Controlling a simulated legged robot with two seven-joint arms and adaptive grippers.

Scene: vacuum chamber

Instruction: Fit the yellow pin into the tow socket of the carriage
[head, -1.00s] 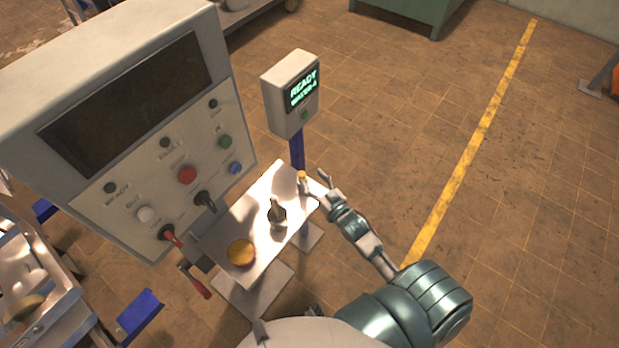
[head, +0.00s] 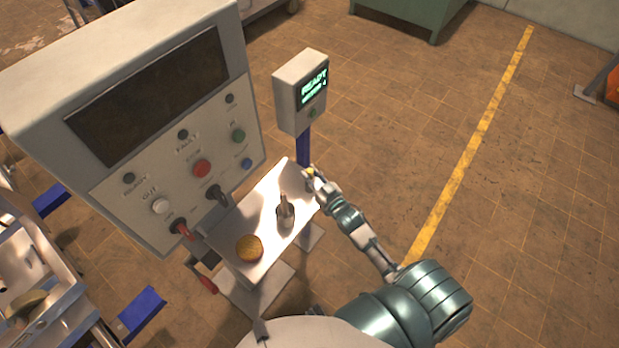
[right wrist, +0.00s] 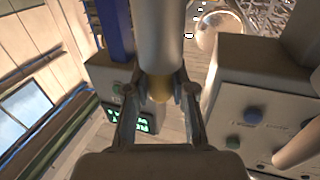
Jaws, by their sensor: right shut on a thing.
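The yellow pin (head: 310,171) shows as a small yellow piece at the far right edge of a white plate. My right gripper (head: 313,178) is at that edge, shut on it. In the right wrist view, the fingers (right wrist: 162,88) close on the yellow piece (right wrist: 160,86). A thick grey cylinder (right wrist: 160,35) lies in line with it; I cannot tell whether it is part of the pin. I cannot make out the carriage or its tow socket for certain. My left gripper is out of view.

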